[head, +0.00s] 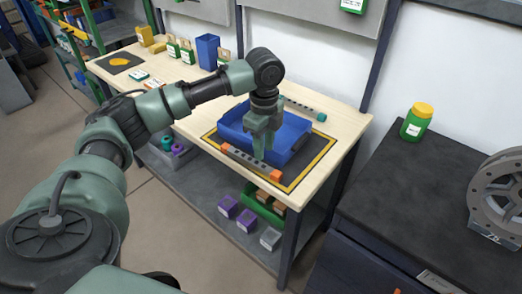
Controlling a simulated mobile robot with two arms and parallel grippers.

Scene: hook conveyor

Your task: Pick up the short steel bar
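A grey steel bar with holes and orange end blocks (248,162) lies along the front of the workbench, by the near side of a blue tray. A second grey bar with holes and a teal end (302,108) lies behind the tray, partly hidden by my arm and gripper. I cannot tell from this view which bar is the shorter. My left gripper (263,152) points down over the blue tray, near the middle of the orange-ended bar. Its two fingertips show apart, with nothing seen between them. My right gripper is out of view.
The blue tray (292,130) sits on a dark mat with a yellow border (318,158). Green boxes and a blue bin (207,52) stand farther left on the bench. A dark cabinet (430,190) at right carries a yellow-capped green bottle (416,122) and a metal reel (497,200).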

